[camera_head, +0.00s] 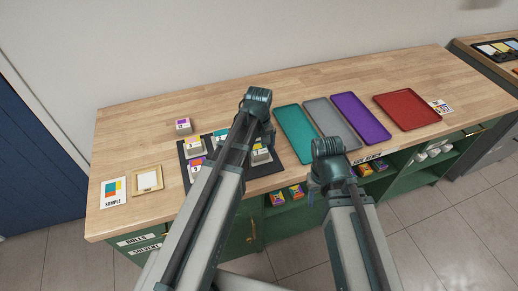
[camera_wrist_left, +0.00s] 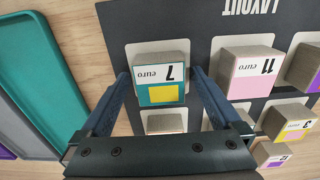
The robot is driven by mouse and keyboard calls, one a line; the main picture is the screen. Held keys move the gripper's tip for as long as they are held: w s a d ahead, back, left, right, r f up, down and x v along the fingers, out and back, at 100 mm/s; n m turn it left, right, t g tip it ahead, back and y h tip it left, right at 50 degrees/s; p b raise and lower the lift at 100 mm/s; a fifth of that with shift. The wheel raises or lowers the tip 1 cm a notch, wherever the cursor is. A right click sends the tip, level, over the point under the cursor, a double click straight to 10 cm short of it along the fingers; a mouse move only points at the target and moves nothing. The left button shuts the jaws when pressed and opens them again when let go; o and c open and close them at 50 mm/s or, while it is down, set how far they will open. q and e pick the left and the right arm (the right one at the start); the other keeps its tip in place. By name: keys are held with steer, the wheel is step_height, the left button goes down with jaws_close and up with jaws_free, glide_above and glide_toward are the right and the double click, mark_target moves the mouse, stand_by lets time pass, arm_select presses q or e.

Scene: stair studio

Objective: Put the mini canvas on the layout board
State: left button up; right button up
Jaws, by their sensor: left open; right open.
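The dark layout board (camera_head: 182,158) lies on the bench and holds several small blocks with coloured price labels. In the left wrist view the board (camera_wrist_left: 190,14) shows the word LAYOUT and pale squares under the blocks. My left gripper (camera_wrist_left: 160,76) is open, its fingers on either side of a teal and yellow block (camera_wrist_left: 160,75) marked 7 euro; I cannot tell if they touch it. A small wood-framed white canvas (camera_head: 148,180) lies left of the board. Which item is the mini canvas is not certain. My right gripper (camera_head: 328,158) is over the bench's front edge, its fingers hidden.
A purple-labelled block (camera_head: 183,126) stands behind the board. A sample card (camera_head: 114,192) lies at far left. Teal (camera_head: 296,133), grey (camera_head: 322,112), purple (camera_head: 360,117) and red (camera_head: 406,111) trays lie to the right. The back left of the bench is clear.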

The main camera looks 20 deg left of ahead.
mark_target(259, 149)
arm_select(q)
step_height(259, 149, up, 12)
steer(key=p, duration=1.2)
steer(key=s+d+m+y, duration=0.1)
steer(key=s+d+m, duration=0.9)
steer(key=s, duration=0.4)
steer(key=shift+s+d+m, duration=0.15)
steer(key=shift+d+m, duration=0.1)
steer(key=shift+m, duration=0.05)
